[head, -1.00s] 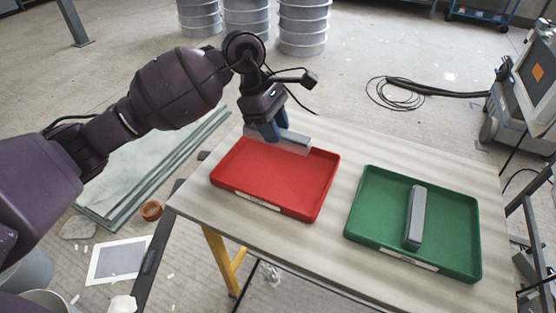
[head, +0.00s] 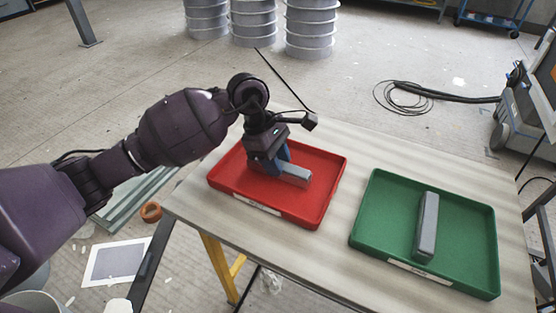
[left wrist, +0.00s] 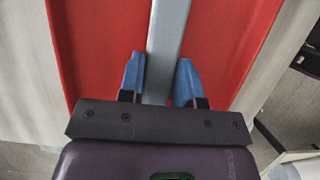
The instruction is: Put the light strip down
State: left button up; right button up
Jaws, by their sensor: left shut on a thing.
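The light strip (head: 295,174) is a light grey bar held in my left gripper (head: 277,168), over or in the red tray (head: 318,205). In the left wrist view the strip (left wrist: 168,40) runs between the two blue fingers of the gripper (left wrist: 160,80), with the tray's red floor (left wrist: 105,40) behind it. I cannot tell whether the strip touches the tray floor. A darker grey strip (head: 427,226) lies in the green tray (head: 372,222) on the right. My right gripper is not in view.
Both trays stand on a pale table (head: 330,245), with a bare strip of tabletop between them. Ribbed grey drums (head: 312,25) stand on the floor behind. A hose (head: 430,93) and a machine (head: 525,100) are at the right.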

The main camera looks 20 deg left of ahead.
pick_arm(q)
jog(key=shift+f, duration=0.1)
jog(key=o, duration=1)
jog(key=shift+c, duration=0.2)
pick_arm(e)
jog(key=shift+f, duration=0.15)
pick_arm(q)
jog(key=shift+r, duration=0.3)
jog(key=p+v, duration=0.2)
jog(key=v, duration=0.9)
jog(key=shift+a+r+p, duration=0.25)
jog(key=shift+p, duration=0.15)
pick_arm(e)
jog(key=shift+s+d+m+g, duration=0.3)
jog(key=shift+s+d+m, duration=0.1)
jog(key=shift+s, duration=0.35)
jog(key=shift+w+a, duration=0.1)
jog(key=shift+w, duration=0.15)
pick_arm(q)
jog(key=shift+s, duration=0.1)
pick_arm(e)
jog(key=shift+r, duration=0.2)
